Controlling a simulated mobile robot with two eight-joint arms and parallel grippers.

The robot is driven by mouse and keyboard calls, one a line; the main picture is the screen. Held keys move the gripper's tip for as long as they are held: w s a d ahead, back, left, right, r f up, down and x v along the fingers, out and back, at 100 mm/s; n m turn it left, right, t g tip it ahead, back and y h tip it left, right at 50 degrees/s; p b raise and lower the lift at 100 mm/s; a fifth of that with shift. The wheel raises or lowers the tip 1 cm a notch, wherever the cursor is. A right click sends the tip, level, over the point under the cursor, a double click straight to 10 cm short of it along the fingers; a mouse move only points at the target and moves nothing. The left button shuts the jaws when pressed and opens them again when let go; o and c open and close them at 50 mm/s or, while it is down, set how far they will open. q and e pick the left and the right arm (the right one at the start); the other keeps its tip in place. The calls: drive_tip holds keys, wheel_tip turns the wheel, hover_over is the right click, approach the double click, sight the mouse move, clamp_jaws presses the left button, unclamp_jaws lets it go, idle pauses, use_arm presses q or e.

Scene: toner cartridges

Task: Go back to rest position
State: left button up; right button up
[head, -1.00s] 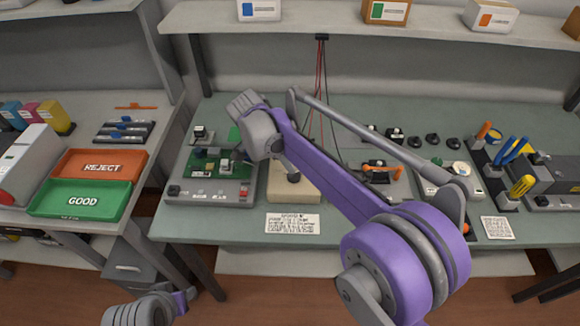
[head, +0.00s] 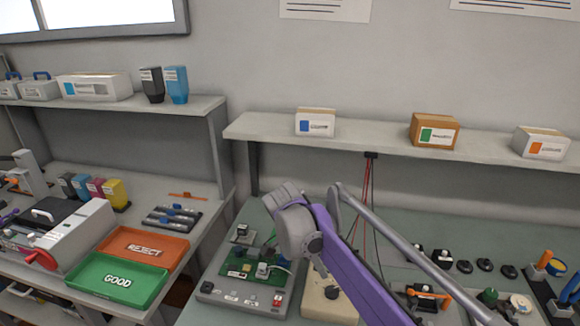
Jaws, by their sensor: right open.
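My right arm comes in from the lower right, with a purple link and a grey rod beside it. Its grey end, where my right gripper (head: 284,196) is, stands above the back left of the green bench, near the circuit-board fixture (head: 240,298). The fingertips are hard to make out; nothing is seen held. My left arm and gripper are out of view. Several toner cartridges, among them a yellow one (head: 115,193), stand on the left bench.
The orange REJECT tray (head: 176,262) and green GOOD tray (head: 80,279) lie on the left bench. A beige box with a knob (head: 322,306) is under my right arm. A shelf (head: 380,146) with cartons spans the back.

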drive_tip(key=s+d+f+n+t+y, duration=0.1)
drive_tip(key=s+d+f+n, duration=0.1)
drive_tip(key=s+n, duration=0.3)
drive_tip(key=s+d+f+n+t+y, duration=0.1)
drive_tip(key=s+f+n, duration=0.4)
drive_tip(key=s, duration=0.7)
drive_tip(key=s+d+f+n+t+y, duration=0.2)
drive_tip(key=s+d+f+n, duration=0.1)
drive_tip(key=s, duration=0.6)
drive_tip(key=shift+d+f+n, duration=0.35)
drive_tip(key=shift+d+n, duration=0.35)
drive_tip(key=shift+n, duration=0.4)
